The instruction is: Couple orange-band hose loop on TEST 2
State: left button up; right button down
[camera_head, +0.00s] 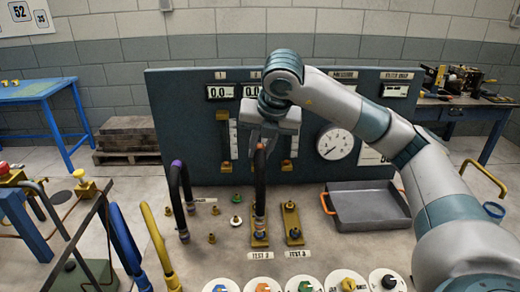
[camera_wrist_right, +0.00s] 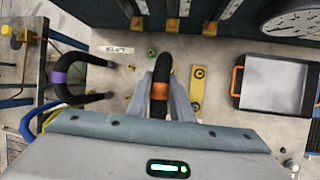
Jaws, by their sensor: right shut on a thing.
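The orange-band hose loop is a black hose (camera_head: 260,180) standing upright over the TEST 2 plate (camera_head: 260,242). Its orange band (camera_wrist_right: 160,91) sits between the fingers of my right gripper (camera_wrist_right: 161,97). In the head view my right gripper (camera_head: 266,138) is shut on the top of the loop from above. The loop's lower end meets the brass fitting on the TEST 2 plate; I cannot tell whether it is seated. The TEST 2 label (camera_head: 260,255) lies in front of the plate. My left gripper is not in view.
The TEST 3 plate (camera_head: 292,222) with a brass fitting is just right. A purple-band black hose (camera_head: 181,197) stands left. A grey tray (camera_head: 368,206) lies right. The gauge panel (camera_head: 185,118) rises behind. Blue (camera_head: 124,236) and yellow (camera_head: 157,240) hoses are at the lower left.

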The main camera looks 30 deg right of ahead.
jog(key=shift+f+b, duration=0.2)
jog(key=shift+b, duration=0.25)
dwell(0.6)
jog(key=shift+f+b, duration=0.75)
jog(key=shift+b, duration=0.1)
dwell(0.8)
